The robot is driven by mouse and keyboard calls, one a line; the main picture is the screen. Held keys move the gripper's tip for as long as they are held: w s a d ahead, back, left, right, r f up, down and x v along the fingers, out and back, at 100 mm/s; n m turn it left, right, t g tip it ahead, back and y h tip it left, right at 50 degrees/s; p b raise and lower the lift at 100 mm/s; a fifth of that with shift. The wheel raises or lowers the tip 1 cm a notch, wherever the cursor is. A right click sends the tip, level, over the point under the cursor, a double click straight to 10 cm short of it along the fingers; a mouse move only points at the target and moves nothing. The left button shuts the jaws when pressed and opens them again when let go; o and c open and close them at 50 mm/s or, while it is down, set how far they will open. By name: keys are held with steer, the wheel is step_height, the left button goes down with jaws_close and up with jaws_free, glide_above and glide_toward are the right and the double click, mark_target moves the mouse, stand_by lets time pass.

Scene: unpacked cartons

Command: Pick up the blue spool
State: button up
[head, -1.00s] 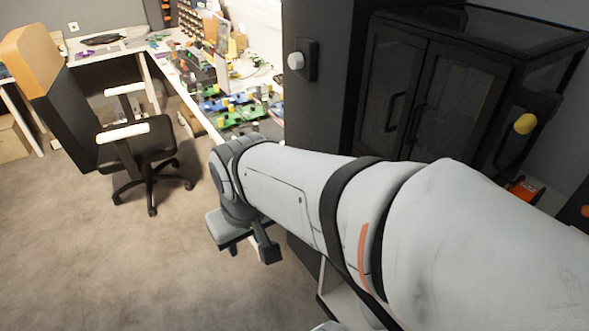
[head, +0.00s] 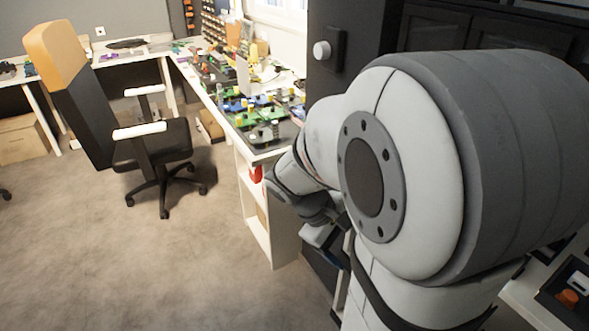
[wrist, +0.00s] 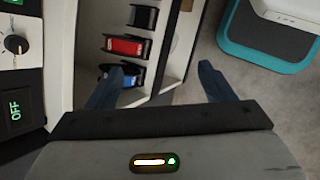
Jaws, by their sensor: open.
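The blue spool (wrist: 131,80) sits in a white shelf compartment in the wrist view, at the near end of a row of spools. Its left part is hidden behind a finger. My gripper (wrist: 159,80) is open and empty, with its two dark blue fingers wide apart. The left finger overlaps the blue spool in the picture; I cannot tell whether they touch. The right finger is over the grey floor. In the head view my arm hides most of the gripper, and I cannot make out the blue spool.
A red spool (wrist: 124,46) and a black spool (wrist: 143,17) lie beyond the blue one. A control panel with a knob (wrist: 15,44) is at the left. A teal-edged grey object (wrist: 262,42) stands at the upper right. A swivel chair (head: 155,140) stands by the workbench.

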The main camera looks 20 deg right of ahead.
steer(key=w+d+f+n+t+h+b, duration=0.1)
steer(key=w+d+f+n+h+b, duration=0.4)
steer(key=f, duration=0.4)
steer(key=w+d+f+n+t+h+b, duration=0.2)
steer(key=w+d+f+n+h+b, duration=0.25)
steer(key=d+f, duration=0.45)
steer(key=w+d+f+n+t+h+b, duration=0.1)
steer(key=w+d+f+n+h+b, duration=0.1)
steer(key=w+d+f+n+b, duration=0.6)
steer(key=s+d, duration=0.1)
steer(key=s+d+f+m, duration=0.1)
steer(key=d+m, duration=0.1)
steer(key=d, duration=0.1)
steer(key=shift+s+f+t, duration=0.3)
steer(key=shift+s+f, duration=0.1)
steer(key=shift+m, duration=0.25)
steer(key=c, duration=1.3)
steer(key=shift+c, duration=0.5)
steer(key=shift+r, duration=0.15)
